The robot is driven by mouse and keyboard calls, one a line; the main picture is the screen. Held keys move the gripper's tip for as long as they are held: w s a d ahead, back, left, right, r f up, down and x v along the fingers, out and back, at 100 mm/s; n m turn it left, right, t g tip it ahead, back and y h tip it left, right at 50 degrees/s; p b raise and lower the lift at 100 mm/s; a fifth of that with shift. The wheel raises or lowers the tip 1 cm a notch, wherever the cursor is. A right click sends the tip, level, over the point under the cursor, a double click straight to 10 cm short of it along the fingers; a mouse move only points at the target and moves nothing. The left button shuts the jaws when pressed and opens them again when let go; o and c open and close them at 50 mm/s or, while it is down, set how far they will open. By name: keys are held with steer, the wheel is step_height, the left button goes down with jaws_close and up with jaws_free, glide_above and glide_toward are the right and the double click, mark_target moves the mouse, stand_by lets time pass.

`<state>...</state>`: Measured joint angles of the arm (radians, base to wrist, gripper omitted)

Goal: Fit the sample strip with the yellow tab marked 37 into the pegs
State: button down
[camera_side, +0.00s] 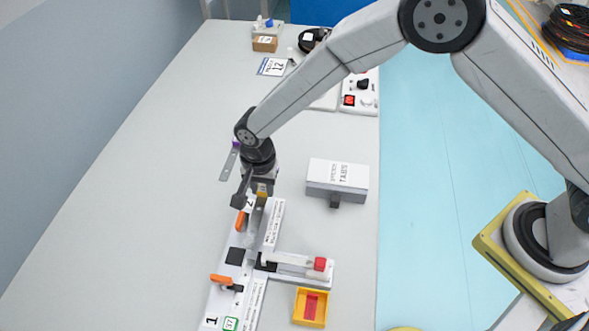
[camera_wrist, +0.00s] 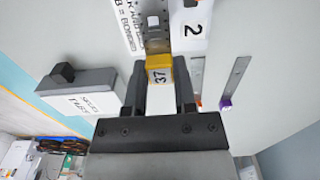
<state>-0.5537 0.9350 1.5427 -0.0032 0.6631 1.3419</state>
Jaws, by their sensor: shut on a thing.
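My gripper (camera_side: 262,188) is shut on the yellow tab (camera_wrist: 158,76) marked 37, which sits between its fingers in the wrist view. The tab also shows in the side view (camera_side: 262,194). The grey metal sample strip (camera_wrist: 156,28) runs from the tab away from my gripper, over the white rewind board (camera_side: 222,297). In the side view the strip (camera_side: 257,226) lies along the board's length, near the end marked 2. I cannot tell whether it touches the board. The pegs are too small or hidden to make out.
A strip with a purple tab (camera_wrist: 226,102) lies left of my gripper in the side view. A grey box (camera_side: 337,178), a red-ended arm piece (camera_side: 319,264) and a yellow tray (camera_side: 310,307) stand right.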

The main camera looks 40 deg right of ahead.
mark_target(264, 199)
steer(key=shift+f, duration=1.15)
steer(key=shift+f, duration=1.2)
stand_by(1.1)
steer(key=shift+c, duration=1.7)
jaws_free()
steer(key=shift+r, duration=0.15)
steer(key=shift+r, duration=3.8)
